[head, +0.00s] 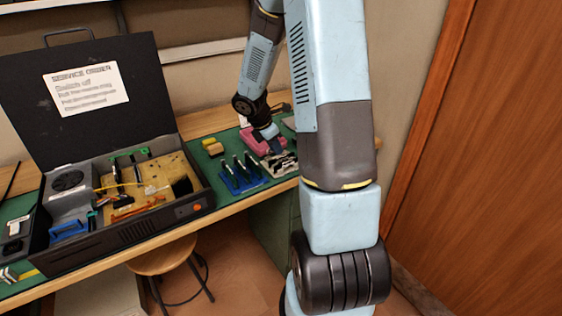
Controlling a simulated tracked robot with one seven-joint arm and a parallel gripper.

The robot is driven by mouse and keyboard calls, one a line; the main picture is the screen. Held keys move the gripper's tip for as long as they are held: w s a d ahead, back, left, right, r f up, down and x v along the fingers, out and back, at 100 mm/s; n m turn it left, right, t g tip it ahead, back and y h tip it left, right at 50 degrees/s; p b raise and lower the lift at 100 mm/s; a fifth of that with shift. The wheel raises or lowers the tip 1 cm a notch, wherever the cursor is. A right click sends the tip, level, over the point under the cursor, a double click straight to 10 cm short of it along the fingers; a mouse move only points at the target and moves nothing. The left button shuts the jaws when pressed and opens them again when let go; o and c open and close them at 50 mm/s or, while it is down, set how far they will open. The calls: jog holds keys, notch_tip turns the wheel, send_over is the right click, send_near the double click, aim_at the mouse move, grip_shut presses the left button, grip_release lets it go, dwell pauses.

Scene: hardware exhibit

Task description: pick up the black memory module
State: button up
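My gripper (276,146) points down over the far right part of the bench, beside a pink item (252,143) and a small whitish tray or mat with dark pieces (277,166). It is small and partly blended with what lies behind it, so I cannot tell whether its fingers are open or hold anything. I cannot pick out the black memory module with certainty. The dark pieces by the gripper are too small to identify.
A large open black case (140,230) with a computer-like interior fills the left of the bench (228,207). Its raised lid carries a service order sheet (87,89). Yellow blocks (212,147) lie behind the rack. A wooden stool (163,257) stands below. A wooden door (490,150) is at right.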

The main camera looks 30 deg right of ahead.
aim_at(282, 160)
jog(key=shift+x, duration=2.95)
jog(key=shift+w+d+r, duration=0.1)
grip_shut()
